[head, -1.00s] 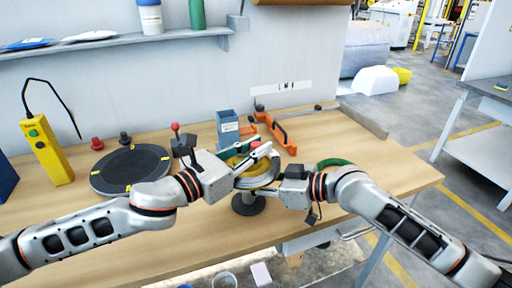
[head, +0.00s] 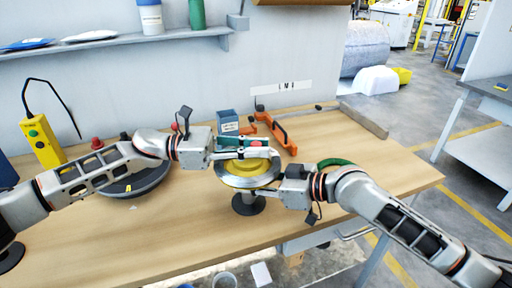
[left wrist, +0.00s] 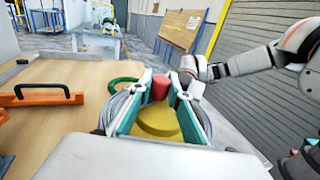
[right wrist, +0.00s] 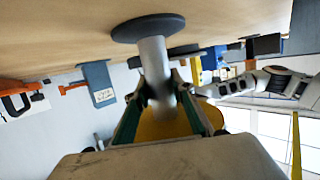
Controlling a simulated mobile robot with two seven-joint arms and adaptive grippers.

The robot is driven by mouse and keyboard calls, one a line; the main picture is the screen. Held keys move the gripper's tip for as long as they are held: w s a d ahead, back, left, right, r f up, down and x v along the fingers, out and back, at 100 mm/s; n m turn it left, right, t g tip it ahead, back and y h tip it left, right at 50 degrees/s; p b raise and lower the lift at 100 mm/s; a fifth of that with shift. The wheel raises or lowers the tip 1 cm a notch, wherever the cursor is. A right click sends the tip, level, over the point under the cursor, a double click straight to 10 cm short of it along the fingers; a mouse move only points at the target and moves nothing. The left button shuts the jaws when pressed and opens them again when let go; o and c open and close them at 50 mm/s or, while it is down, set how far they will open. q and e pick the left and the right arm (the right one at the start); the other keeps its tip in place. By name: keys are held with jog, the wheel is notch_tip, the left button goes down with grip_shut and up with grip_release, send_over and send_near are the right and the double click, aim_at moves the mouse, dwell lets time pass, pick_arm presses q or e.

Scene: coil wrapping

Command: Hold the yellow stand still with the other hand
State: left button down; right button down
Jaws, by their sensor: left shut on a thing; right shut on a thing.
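The yellow stand (head: 243,180) has a round yellow top, a grey post and a dark round foot (head: 248,206) on the table. Grey coil material (head: 228,176) surrounds the yellow top. My left gripper (head: 266,147) is above the stand; in the left wrist view its green-lined fingers are shut on a red knob (left wrist: 160,88) over the yellow disc (left wrist: 158,122). My right gripper (head: 256,190) reaches in low from the right. In the right wrist view its fingers (right wrist: 162,98) are shut around the stand's grey post (right wrist: 154,65), below the yellow top.
An orange-handled tool (head: 281,132) and a blue box (head: 228,122) lie behind the stand. A green ring (head: 330,163) is to the right. A black turntable (head: 150,180) is partly hidden under my left arm. The table front (head: 170,235) is clear.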

aim_at(256, 144)
pick_arm(q)
jog(key=shift+d+m+g+y, duration=0.1)
jog(key=shift+m+g+y, duration=0.2)
jog(key=shift+m+g, duration=0.9)
jog(key=shift+m+g+y, duration=0.3)
jog(key=shift+m+g, duration=0.4)
jog(key=shift+g, duration=1)
jog(key=shift+f+m+g+y, duration=0.35)
jog(key=shift+m+g+y, duration=0.35)
jog(key=shift+g, duration=0.4)
jog(key=shift+r+m+g, duration=0.1)
jog(key=shift+m+g, duration=0.3)
jog(key=shift+g, duration=0.1)
jog(key=shift+s, duration=0.1)
jog(key=c, duration=1.9)
grip_release()
jog(key=shift+r, duration=0.15)
jog(key=shift+r, duration=0.1)
notch_tip(256, 144, up, 10)
jog(key=shift+f, duration=0.1)
